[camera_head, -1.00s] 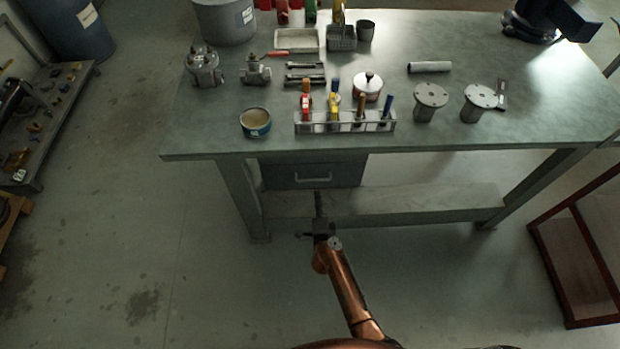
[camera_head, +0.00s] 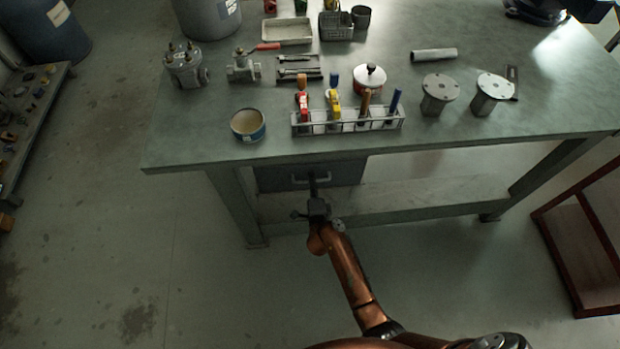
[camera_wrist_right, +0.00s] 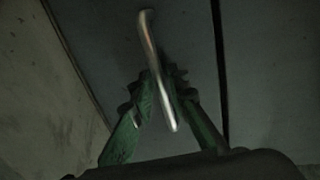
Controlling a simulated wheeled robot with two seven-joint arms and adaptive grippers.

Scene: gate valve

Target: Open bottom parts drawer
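The lower drawer (camera_head: 340,176) hangs under the front of the workbench, and its front looks shut. Its bar handle (camera_head: 297,180) shows beside my right gripper (camera_head: 313,190), which reaches it from the front. In the right wrist view the pale metal handle (camera_wrist_right: 151,42) runs between the two green fingers of my right gripper (camera_wrist_right: 166,80). The fingers are drawn in close on both sides of the bar and look shut on it. The exact contact is dark. My left gripper is not in view.
A lower shelf (camera_head: 430,190) lies behind. A red-framed cart (camera_head: 580,250) stands at right.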

